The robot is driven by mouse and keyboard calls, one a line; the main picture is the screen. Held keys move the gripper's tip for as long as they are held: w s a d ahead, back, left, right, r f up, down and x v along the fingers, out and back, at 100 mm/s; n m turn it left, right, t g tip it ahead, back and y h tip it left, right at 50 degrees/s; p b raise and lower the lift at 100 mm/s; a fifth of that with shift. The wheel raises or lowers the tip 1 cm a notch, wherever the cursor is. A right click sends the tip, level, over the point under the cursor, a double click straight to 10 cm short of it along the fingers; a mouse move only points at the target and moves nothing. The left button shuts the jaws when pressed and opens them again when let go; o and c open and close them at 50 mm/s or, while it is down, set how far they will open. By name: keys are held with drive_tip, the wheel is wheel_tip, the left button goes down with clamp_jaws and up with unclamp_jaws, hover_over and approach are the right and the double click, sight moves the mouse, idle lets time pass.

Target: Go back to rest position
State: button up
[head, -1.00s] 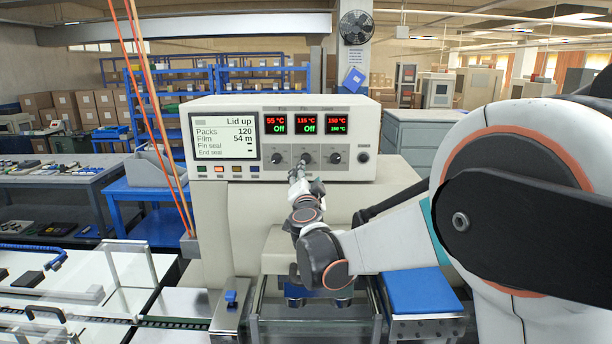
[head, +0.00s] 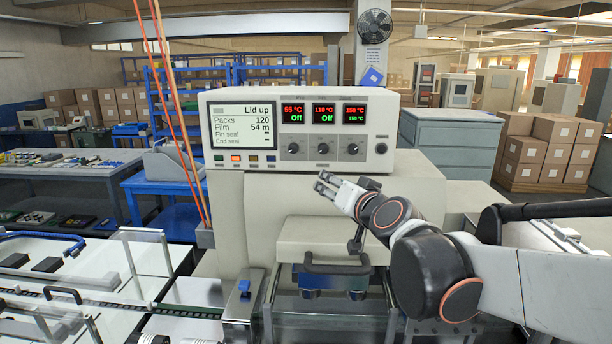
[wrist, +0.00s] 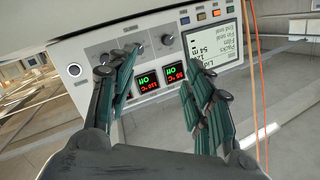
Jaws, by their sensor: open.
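My gripper (head: 328,184) is in front of the cream flow wrapper, a little below its control panel (head: 390,112), with nothing between its fingers. In the wrist view the open fingers of my gripper (wrist: 160,98) frame the panel, which appears upside down. The screen (head: 240,131) reads "Lid up", Packs 120, Film 54 m. The three red temperature displays (head: 324,113) read 55, 110 and 150 °C, and the first two show "Off". The knobs (head: 323,149) sit below them, apart from my fingers.
Below my gripper is the machine's sealing head (head: 330,280) with a dark handle. A conveyor with clear guards (head: 148,255) runs to the left. Orange cords (head: 172,110) hang left of the panel. A grey-green cabinet (head: 450,140) and stacked boxes (head: 545,150) stand at the right.

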drive_tip(key=s+d+f+n+g+h+b, duration=0.1)
drive_tip(key=s+d+f+g, duration=0.3)
drive_tip(key=s+f, duration=0.7)
drive_tip(key=s+d+f+n+g+h+b, duration=0.1)
drive_tip(key=s+d+f+g+h+b, duration=0.2)
drive_tip(key=s+d+f, duration=0.5)
drive_tip(key=s+f+g, duration=0.1)
drive_tip(key=s+f, duration=0.3)
drive_tip(key=s, duration=0.6)
drive_tip(key=shift+d+f+g+h+b, duration=0.25)
drive_tip(key=shift+d+g+h+b, duration=0.05)
drive_tip(key=shift+d+b, duration=0.1)
drive_tip(key=shift+a, duration=0.1)
